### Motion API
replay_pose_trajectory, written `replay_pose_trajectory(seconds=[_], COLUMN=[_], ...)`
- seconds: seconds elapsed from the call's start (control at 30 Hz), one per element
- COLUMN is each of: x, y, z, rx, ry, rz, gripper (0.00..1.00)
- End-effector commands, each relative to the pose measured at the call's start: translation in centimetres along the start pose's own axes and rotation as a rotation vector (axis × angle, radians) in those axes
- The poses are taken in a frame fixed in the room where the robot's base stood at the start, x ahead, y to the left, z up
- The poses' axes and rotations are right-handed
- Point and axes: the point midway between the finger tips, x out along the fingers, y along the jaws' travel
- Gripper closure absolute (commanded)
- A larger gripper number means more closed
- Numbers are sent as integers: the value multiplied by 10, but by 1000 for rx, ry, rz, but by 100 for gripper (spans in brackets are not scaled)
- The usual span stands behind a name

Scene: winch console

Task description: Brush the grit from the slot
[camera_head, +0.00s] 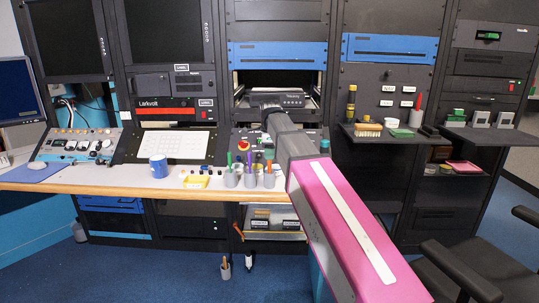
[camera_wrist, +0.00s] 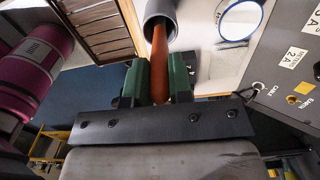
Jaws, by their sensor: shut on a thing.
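In the wrist view my gripper (camera_wrist: 160,88) has its two green-padded fingers shut on an orange-brown handle (camera_wrist: 160,48). The handle's far end runs into the mouth of a grey cup (camera_wrist: 153,10); what is on that end is hidden. In the head view my arm reaches toward the console, and the gripper is not clear there. Several grey cups (camera_head: 231,180) holding coloured handles stand on the desk front beside my arm. I cannot make out the slot or any grit in either view.
A blue mug (camera_head: 158,166) and a yellow tray (camera_head: 195,181) stand left of the cups. A sloped, labelled panel (camera_wrist: 290,65) is close at the right in the wrist view. A shelf with a wooden brush (camera_head: 368,129) is at the right; a chair (camera_head: 465,265) stands at front right.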

Motion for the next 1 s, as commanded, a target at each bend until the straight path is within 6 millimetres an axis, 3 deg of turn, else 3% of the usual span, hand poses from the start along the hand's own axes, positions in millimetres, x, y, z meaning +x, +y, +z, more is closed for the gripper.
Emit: replay_pose_trajectory(seconds=[1.0], x=[-69], y=[-1], z=[0], rx=[0], ry=[0], rz=[-1], gripper=[97])
